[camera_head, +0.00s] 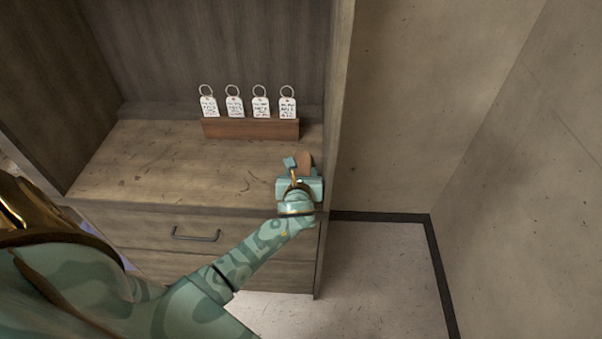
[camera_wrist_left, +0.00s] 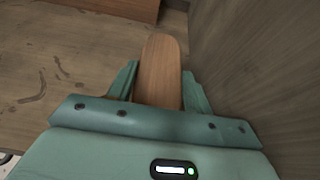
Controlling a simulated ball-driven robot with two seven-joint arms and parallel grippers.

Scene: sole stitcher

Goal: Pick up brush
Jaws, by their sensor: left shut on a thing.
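The brush shows as a brown wooden piece (camera_head: 305,160) at the right end of the wooden shelf. In the left wrist view its rounded wooden part (camera_wrist_left: 160,70) stands between my two fingers, pointing away from the palm. My left gripper (camera_head: 297,170) is shut on it, close to the cabinet's right side wall. The rest of the brush is hidden by the gripper, and I cannot tell whether it touches the shelf. My right gripper is in neither view.
A wooden block (camera_head: 250,129) with several white tags on rings stands at the shelf's back. The cabinet's right wall (camera_head: 338,120) is close beside my left gripper. A drawer handle (camera_head: 196,235) is below. The shelf's left part (camera_head: 130,170) is clear.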

